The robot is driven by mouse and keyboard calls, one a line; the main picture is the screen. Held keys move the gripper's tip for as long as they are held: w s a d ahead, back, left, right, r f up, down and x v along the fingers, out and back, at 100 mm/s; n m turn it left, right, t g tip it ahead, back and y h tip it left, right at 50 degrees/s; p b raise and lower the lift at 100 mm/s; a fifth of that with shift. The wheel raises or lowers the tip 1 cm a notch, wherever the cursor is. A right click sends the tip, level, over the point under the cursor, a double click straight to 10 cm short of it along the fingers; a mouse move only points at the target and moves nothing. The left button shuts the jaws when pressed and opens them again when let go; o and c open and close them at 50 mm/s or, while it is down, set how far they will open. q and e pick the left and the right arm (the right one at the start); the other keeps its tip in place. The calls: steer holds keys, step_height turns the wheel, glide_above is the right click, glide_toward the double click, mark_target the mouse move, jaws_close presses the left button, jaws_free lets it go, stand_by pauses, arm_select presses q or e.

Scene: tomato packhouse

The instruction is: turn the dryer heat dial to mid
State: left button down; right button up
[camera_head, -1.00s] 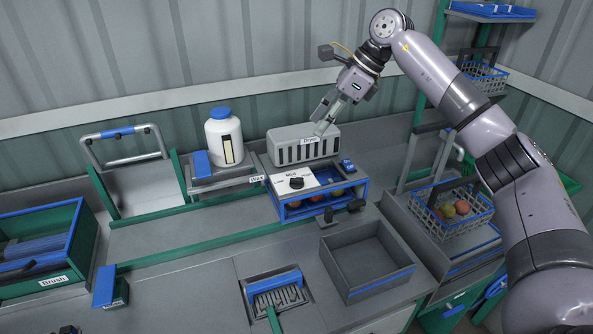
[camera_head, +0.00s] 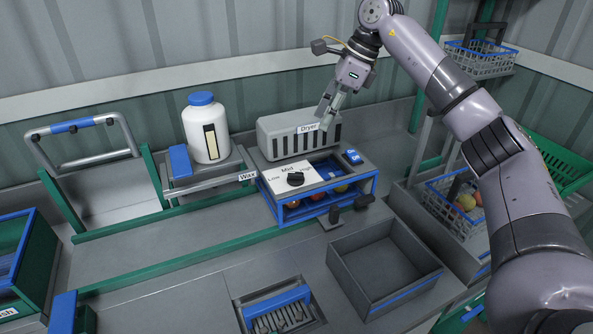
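The dryer (camera_head: 272,145) is a grey slotted box labelled "Dryer" above a blue frame. On its white panel (camera_head: 282,172), marked Low, Mid and High, sits the black heat dial (camera_head: 295,179). The dial's exact pointing is too small to tell. My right gripper (camera_head: 327,116) reaches down from the upper right, its fingertips in front of the dryer box's right end in the picture, above and right of the dial and apart from it. Its fingers look parted with nothing between them. My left gripper is not in view.
A white bottle (camera_head: 207,137) with a blue cap stands left of the dryer, by the Wax label. Round fruit lie inside the blue frame (camera_head: 318,208). An empty grey tray (camera_head: 368,279) sits in front.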

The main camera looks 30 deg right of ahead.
mark_target(297, 173)
steer(key=p+x, duration=0.1)
steer(key=x, duration=0.6)
steer(key=p+x, duration=0.2)
steer(key=x, duration=0.6)
steer(key=shift+s+a+f, duration=0.1)
steer(key=shift+s+a, duration=0.1)
steer(key=shift+a, duration=0.05)
steer(key=shift+w+a+f, duration=0.1)
steer(key=shift+w+f, duration=0.05)
steer(key=shift+f, duration=0.4)
jaws_close()
